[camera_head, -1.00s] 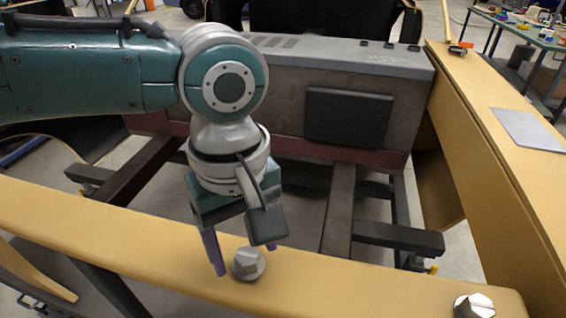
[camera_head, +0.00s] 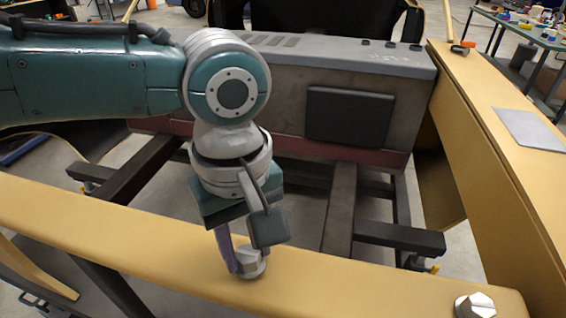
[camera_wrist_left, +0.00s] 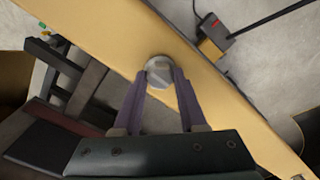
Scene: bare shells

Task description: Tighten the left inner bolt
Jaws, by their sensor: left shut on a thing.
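The left bolt (camera_head: 251,264), a silver hex head on a round flange, sits on the yellow front beam (camera_head: 130,232). My left gripper (camera_head: 243,258) points down over it, with its purple fingers closed on the head. In the left wrist view the bolt (camera_wrist_left: 159,70) lies between the two fingertips (camera_wrist_left: 160,76), one on each side. Part of the head is hidden by a finger in the head view. My right gripper is in neither current view.
A second bolt (camera_head: 474,306) sits at the beam's right end. A grey housing with a dark panel (camera_head: 348,116) stands behind my arm. Dark crossbars (camera_head: 340,208) run below. A yellow side beam (camera_head: 500,150) with a grey plate (camera_head: 528,130) is at the right.

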